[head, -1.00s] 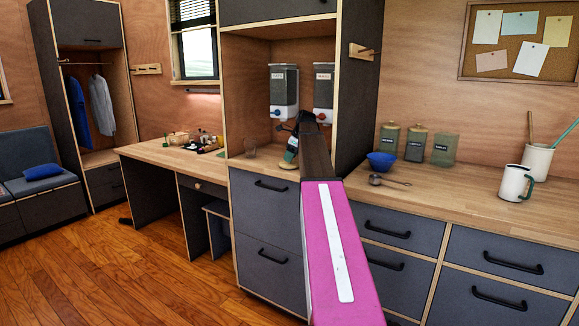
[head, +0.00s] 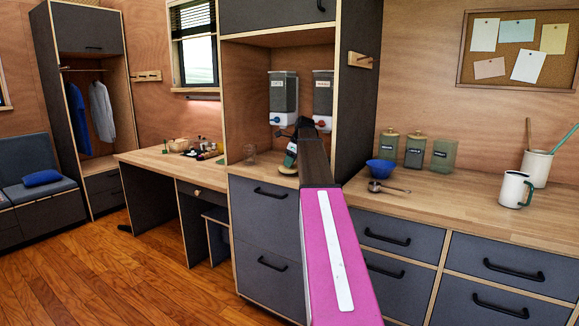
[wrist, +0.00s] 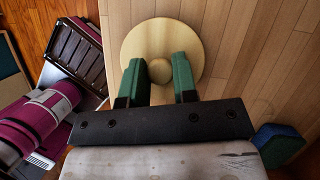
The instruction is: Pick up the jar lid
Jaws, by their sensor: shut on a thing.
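The jar lid (wrist: 160,36) is a round, pale wooden disc with a small round knob, in the wrist view. My gripper (wrist: 158,66) has its two green fingers on either side of the knob, shut on it. In the head view my gripper (head: 291,157) is at the wooden counter inside the tall open cabinet, mostly behind my own arm. The lid's edge (head: 287,171) shows small below the fingers. Whether the lid touches the counter is hard to tell.
Two dispensers (head: 284,97) hang above my gripper. A clear glass (head: 249,155) stands to its left. To the right are a blue bowl (head: 381,168), a metal scoop (head: 376,187), several green-grey canisters (head: 414,153) and a white mug (head: 515,190). The cabinet's side panel (head: 355,110) is close.

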